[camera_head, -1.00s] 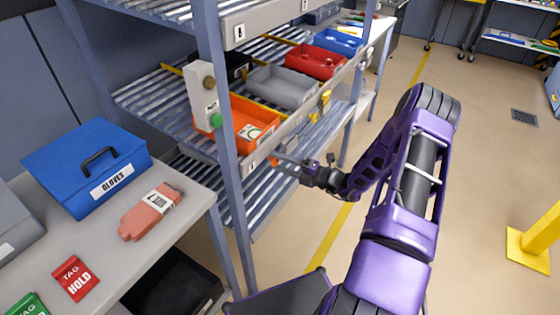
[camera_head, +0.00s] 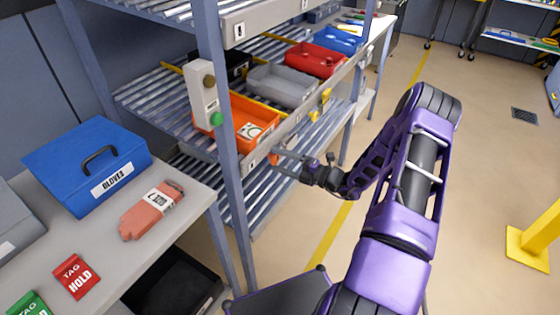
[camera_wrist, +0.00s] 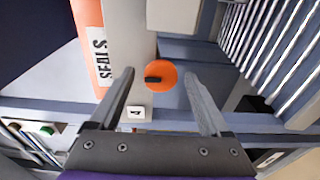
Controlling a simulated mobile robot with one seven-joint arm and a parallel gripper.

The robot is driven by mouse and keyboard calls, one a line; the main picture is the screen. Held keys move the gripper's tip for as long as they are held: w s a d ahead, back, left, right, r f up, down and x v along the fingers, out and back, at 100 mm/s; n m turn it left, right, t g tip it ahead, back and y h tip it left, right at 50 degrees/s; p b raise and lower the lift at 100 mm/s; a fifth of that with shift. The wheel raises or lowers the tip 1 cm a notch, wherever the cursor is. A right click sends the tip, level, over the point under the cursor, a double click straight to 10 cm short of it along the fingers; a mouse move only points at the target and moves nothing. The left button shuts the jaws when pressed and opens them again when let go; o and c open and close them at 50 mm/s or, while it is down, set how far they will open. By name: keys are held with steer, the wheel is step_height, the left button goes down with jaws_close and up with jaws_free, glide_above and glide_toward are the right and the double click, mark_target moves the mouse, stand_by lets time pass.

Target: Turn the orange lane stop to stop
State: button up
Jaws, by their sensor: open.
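The orange lane stop (camera_wrist: 161,75) is a round orange knob with a short dark bar across its face. In the wrist view the bar lies roughly level, left of the knob's middle. In the head view the lane stop (camera_head: 274,157) shows as a small orange patch at the shelf's front rail, partly hidden by my fingers. My gripper (camera_wrist: 160,72) is open and empty. Its fingers stand apart, one to each side of the knob in the wrist view. I cannot tell whether they touch it. In the head view my gripper (camera_head: 281,159) is at the rail.
An orange bin (camera_head: 256,118) sits behind the rail, with grey (camera_head: 283,84), red (camera_head: 316,60) and blue bins further along. Yellow lane stops (camera_head: 326,95) are on the same rail. A shelf post (camera_head: 226,150) stands left of my gripper.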

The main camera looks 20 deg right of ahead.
steer(key=shift+d, duration=0.1)
steer(key=v, duration=1.7)
steer(key=shift+b, duration=0.3)
steer(key=shift+s+d, duration=0.1)
